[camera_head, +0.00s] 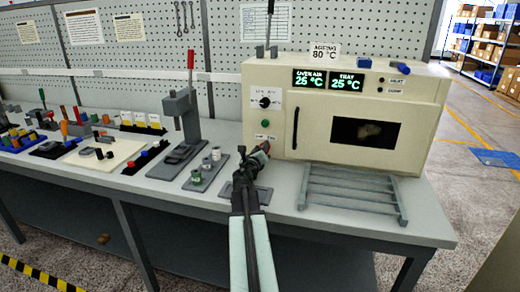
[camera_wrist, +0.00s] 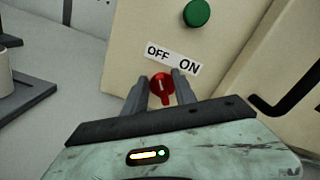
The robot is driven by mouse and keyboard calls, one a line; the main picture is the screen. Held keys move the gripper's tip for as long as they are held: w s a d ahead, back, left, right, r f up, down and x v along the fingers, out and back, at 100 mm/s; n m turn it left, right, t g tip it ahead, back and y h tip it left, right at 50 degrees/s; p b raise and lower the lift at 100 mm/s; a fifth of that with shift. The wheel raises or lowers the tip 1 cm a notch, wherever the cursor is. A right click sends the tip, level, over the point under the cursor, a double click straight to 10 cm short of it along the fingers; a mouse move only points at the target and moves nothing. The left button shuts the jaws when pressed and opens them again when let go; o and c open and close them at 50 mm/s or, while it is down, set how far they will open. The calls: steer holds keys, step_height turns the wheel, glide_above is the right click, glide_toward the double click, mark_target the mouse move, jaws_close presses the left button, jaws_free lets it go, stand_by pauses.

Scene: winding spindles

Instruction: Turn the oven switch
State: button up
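The oven (camera_head: 400,155) is a cream box at the right of the bench, with its door shut. Its displays (camera_head: 328,81) both read 25 °C. The oven switch is a small red knob (camera_wrist: 162,88) below an OFF/ON label (camera_wrist: 173,58). My gripper (camera_wrist: 160,82) has one finger on each side of the knob, with narrow gaps seeming to remain. In the head view my gripper (camera_head: 260,152) is at the oven's lower left front and largely hides the switch.
A green button (camera_wrist: 196,13) is above the label; a black dial (camera_head: 265,102) is higher on the panel. The oven door handle (camera_head: 295,128) is to the right. A grey rack (camera_head: 352,190) lies before the oven. A tray of spools (camera_head: 206,170) and a lever press (camera_head: 182,125) stand left.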

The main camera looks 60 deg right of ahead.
jaws_close()
steer(key=m, duration=0.4)
steer(key=s+m, duration=0.1)
steer(key=m, duration=0.1)
steer(key=shift+r+m, duration=0.1)
steer(key=shift+m, duration=0.2)
steer(key=m, duration=0.3)
steer(key=shift+s+d+m, duration=0.1)
steer(key=shift+s+m, duration=0.1)
steer(key=shift+m, duration=0.1)
steer(key=shift+s+m, duration=0.25)
steer(key=shift+m, duration=1.55)
jaws_free()
steer(key=shift+d, duration=0.1)
